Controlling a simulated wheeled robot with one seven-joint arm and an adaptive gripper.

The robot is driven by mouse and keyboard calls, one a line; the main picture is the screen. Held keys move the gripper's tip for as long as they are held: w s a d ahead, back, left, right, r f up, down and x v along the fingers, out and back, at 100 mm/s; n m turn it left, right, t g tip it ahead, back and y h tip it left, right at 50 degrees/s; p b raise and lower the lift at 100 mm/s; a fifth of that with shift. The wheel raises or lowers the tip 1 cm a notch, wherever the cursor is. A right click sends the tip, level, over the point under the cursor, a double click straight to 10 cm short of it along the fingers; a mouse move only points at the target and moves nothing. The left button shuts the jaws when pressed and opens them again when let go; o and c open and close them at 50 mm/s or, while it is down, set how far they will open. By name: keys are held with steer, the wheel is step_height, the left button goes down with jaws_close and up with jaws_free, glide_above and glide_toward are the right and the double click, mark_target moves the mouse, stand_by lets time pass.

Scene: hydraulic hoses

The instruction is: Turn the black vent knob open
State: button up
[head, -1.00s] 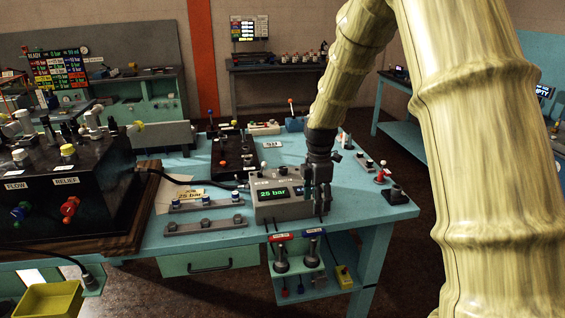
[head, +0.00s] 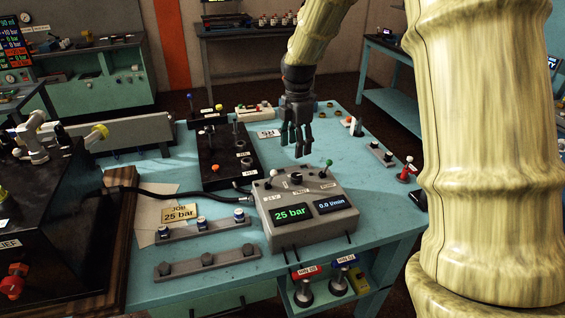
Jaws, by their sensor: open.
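A grey box (head: 286,241) stands on the teal bench with two lit displays, "25 bar" and "0.0 l/min". A black round knob (head: 296,179) sits on its top, between a white-tipped lever (head: 253,173) and a green-tipped lever (head: 327,165). The small labels by these are too small to read surely, so I cannot confirm which one says vent. My gripper (head: 297,151) points down with its fingers apart and empty. In the picture it is just above the black knob, with a gap between; its exact depth over the box is hard to tell.
A black block (head: 218,160) with levers and knobs stands behind the box to the left. Two grey racks (head: 206,263) lie left of the box, near a "25 bar" card (head: 179,213). A black hose (head: 180,194) runs to the box.

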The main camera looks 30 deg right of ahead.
mark_target(297, 174)
steer(key=s+f+p, duration=0.2)
steer(key=s+f, duration=0.1)
steer(key=s, duration=0.1)
steer(key=w+f, duration=0.1)
steer(key=f, duration=0.1)
steer(key=w+f, duration=0.1)
steer(key=f, duration=0.1)
steer(key=w+f, duration=0.1)
steer(key=f, duration=0.1)
steer(key=shift+w+p, duration=0.3)
steer(key=shift+p, duration=0.05)
steer(key=shift+s+f, duration=0.15)
steer(key=shift+f, duration=0.1)
steer(key=shift+s, duration=0.35)
steer(key=shift+s+r, duration=0.25)
steer(key=shift+s, duration=0.5)
steer(key=shift+w+f, duration=0.45)
steer(key=shift+w, duration=0.1)
steer(key=shift+w+f, duration=0.15)
steer(key=shift+w, duration=0.15)
steer(key=shift+c, duration=0.7)
steer(key=shift+s, duration=0.1)
steer(key=c, duration=0.4)
steer(key=shift+s+r, duration=0.2)
steer(key=shift+r, duration=0.05)
steer(key=c, duration=0.3)
steer(key=shift+c, duration=0.8)
